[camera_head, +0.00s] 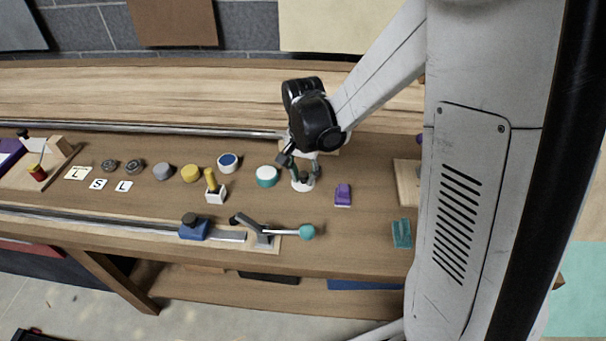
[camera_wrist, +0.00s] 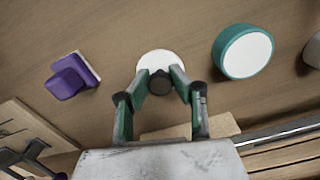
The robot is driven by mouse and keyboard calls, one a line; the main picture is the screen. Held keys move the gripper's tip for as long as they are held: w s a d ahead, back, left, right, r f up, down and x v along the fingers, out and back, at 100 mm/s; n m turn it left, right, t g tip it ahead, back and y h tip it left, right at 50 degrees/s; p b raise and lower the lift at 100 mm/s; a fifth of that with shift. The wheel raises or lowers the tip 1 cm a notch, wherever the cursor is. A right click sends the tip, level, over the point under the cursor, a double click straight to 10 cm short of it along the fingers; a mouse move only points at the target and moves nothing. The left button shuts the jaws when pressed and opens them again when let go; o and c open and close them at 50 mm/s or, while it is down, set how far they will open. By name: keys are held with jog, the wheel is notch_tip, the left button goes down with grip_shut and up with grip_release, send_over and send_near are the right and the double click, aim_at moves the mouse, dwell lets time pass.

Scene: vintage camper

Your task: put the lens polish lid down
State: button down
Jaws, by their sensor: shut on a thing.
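A white round lid with a dark knob (camera_wrist: 153,57) is in the wrist view, between the fingertips of my gripper (camera_wrist: 160,84). My gripper is shut on the knob. In the head view, my gripper (camera_head: 304,170) points down over the workbench, with the white lid (camera_head: 302,186) low beneath it, at or close to the bench top. I cannot tell whether it touches the wood. The fingers hide part of the knob and lid.
A teal jar with a white top (camera_head: 267,177) stands just left of the lid. A purple block (camera_head: 343,195) lies to the right. A clamp with a teal ball handle (camera_head: 307,232) is in front. A white-and-blue round pot (camera_head: 228,162) stands further left.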

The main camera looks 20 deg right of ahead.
aim_at(303, 175)
jog(key=shift+f, duration=0.15)
jog(key=c, duration=1.5)
grip_release()
jog(key=shift+c, duration=0.2)
notch_tip(303, 175, up, 12)
jog(key=s+r+n+t, duration=0.3)
jog(key=s, duration=0.5)
jog(key=s+r+n+t, duration=0.3)
jog(key=s+n+t, duration=0.1)
jog(key=s, duration=0.5)
jog(key=shift+s+r+n+p, duration=0.25)
jog(key=shift+r+n+p, duration=0.05)
jog(key=shift+r, duration=0.1)
